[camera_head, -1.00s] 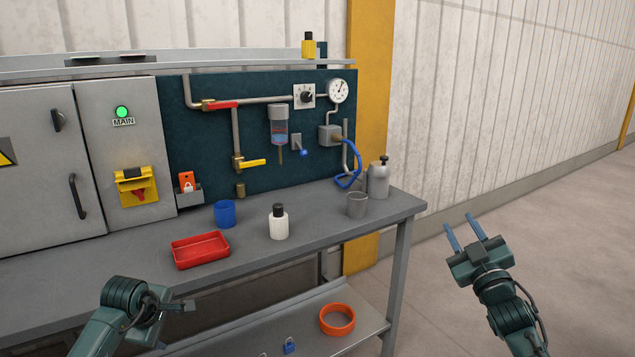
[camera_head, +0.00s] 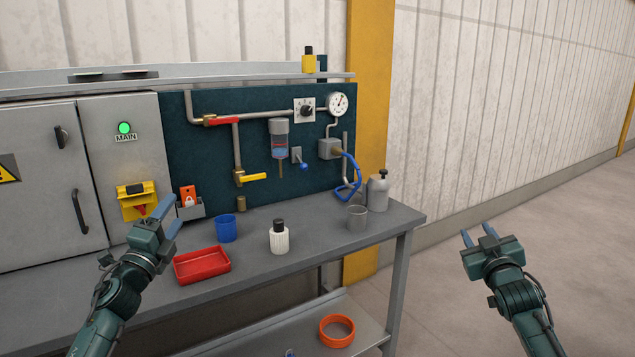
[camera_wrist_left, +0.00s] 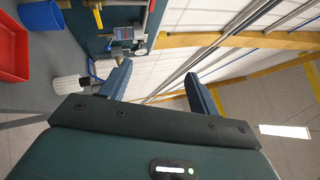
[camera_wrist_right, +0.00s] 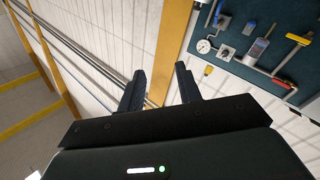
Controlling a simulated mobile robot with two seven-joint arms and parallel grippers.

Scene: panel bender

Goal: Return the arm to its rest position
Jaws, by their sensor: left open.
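My left gripper (camera_head: 168,217) is raised at the left of the head view, in front of the cabinet and above the left part of the bench. Its two fingers are apart with nothing between them, as the left wrist view (camera_wrist_left: 158,88) also shows. My right gripper (camera_head: 478,237) is to the right of the bench, over open floor. Its fingers are apart and empty, as the right wrist view (camera_wrist_right: 160,88) also shows. Neither gripper touches anything that I can see.
The floor at right is clear.

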